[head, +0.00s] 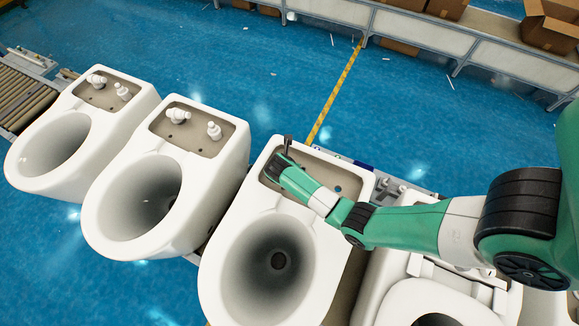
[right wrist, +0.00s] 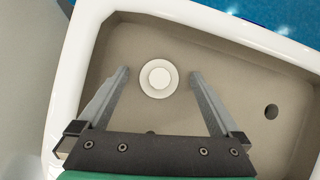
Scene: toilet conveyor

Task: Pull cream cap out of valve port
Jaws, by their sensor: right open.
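A round cream cap (right wrist: 159,77) sits on the beige floor of a toilet's tank recess in the right wrist view. It looks like a small disc with a wider rim around it. The valve port under it is hidden. My right gripper (right wrist: 158,73) is open, with one finger on each side of the cap and a gap on both sides. In the head view my right gripper (head: 284,152) reaches into the tank recess (head: 347,178) of the third toilet from the left and hides the cap there. My left gripper is not in view.
The recess has raised white walls (right wrist: 245,30) and an empty round hole (right wrist: 271,111) to the right. Two more toilets (head: 140,200) stand to the left with white fittings in their recesses. Another toilet (head: 430,300) stands to the right, under my arm.

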